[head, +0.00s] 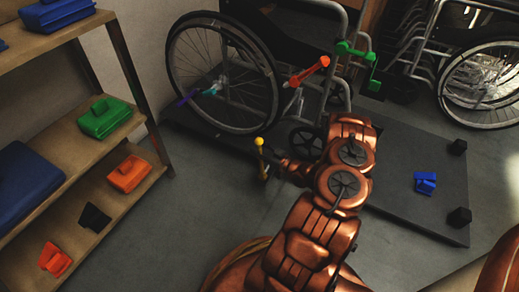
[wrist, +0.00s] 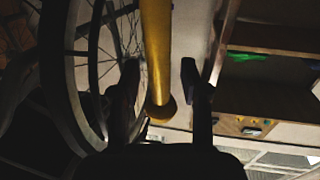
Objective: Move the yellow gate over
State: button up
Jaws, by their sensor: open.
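The yellow gate (head: 259,141) shows in the head view as a thin post with a round knob on top, left of my gripper. In the wrist view a yellow bar with a rounded end (wrist: 156,50) runs down between my two dark fingers. My gripper (wrist: 159,68) is open, with a gap on either side of the bar. In the head view my gripper (head: 270,161) is small and dark, close beside the post. The lower part of the gate is partly hidden there.
A wheelchair (head: 222,75) stands on a dark platform (head: 400,150) behind my gripper, its wheel close by. Orange (head: 308,72) and green (head: 355,50) parts are on it. A blue part (head: 425,182) lies on the platform. A wooden shelf (head: 60,185) with coloured parts stands left; floor between is clear.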

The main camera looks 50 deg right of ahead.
grip_shut()
dwell(0.6)
